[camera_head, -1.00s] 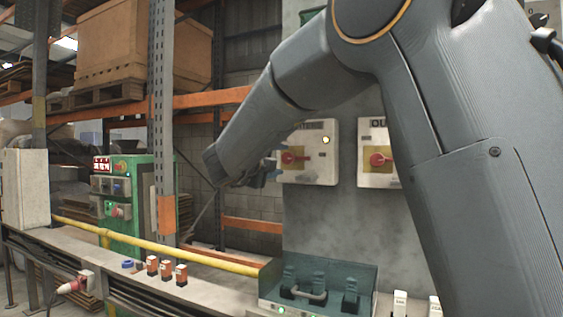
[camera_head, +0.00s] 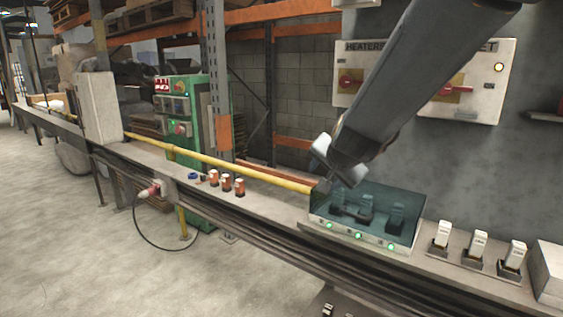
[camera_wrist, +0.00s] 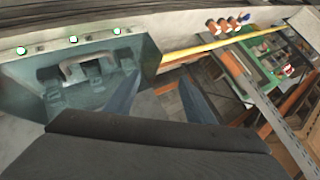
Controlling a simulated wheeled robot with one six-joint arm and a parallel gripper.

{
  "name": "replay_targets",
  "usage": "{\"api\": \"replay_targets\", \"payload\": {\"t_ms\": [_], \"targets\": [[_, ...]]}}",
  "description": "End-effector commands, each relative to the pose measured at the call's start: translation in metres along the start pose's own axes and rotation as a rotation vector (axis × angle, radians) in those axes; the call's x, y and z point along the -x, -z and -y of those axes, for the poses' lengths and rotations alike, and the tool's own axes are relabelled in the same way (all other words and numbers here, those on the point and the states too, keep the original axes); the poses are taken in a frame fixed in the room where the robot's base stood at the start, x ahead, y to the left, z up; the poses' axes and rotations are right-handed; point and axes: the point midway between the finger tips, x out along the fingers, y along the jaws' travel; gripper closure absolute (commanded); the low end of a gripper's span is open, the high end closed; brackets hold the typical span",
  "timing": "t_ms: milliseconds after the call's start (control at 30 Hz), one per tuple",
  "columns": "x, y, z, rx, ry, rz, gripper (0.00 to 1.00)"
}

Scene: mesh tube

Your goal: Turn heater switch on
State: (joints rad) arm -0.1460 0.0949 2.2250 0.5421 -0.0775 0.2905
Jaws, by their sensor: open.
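The heater switch box (camera_head: 346,60) is a pale box labelled HEATERS on the grey panel in the head view. Its red rotary knob (camera_head: 351,83) sits on a yellow plate; my arm covers the box's right part, so its lamp is hidden. My gripper (camera_head: 338,165) is lower, in front of the panel and close above the teal-covered switch box, apart from the knob. In the wrist view the gripper (camera_wrist: 160,95) shows two separated grey-blue fingers with nothing between them. The heater box does not show there.
A second box (camera_head: 482,100), label partly covered, has a red knob and a lit lamp. The teal cover (camera_head: 405,215) stands on the ledge, above several green lights. White switches (camera_head: 478,243) are to its right. A yellow pipe (camera_head: 245,170) runs left; open floor lies at left.

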Motion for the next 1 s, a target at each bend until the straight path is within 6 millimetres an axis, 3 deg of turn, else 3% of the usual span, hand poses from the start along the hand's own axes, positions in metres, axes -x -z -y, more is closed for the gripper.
{"api": "replay_targets", "payload": {"t_ms": [100,300,500,700,1000], "targets": [[0.024,-0.051,-0.060,0.178,-0.105,0.189,0.51],[0.083,-0.123,-0.158,0.437,-0.259,0.505,0.51],[0.141,-0.163,-0.225,0.595,-0.358,0.734,0.51],[0.163,-0.174,-0.247,0.648,-0.391,0.818,0.51],[0.164,-0.175,-0.248,0.651,-0.392,0.821,0.51]]}}
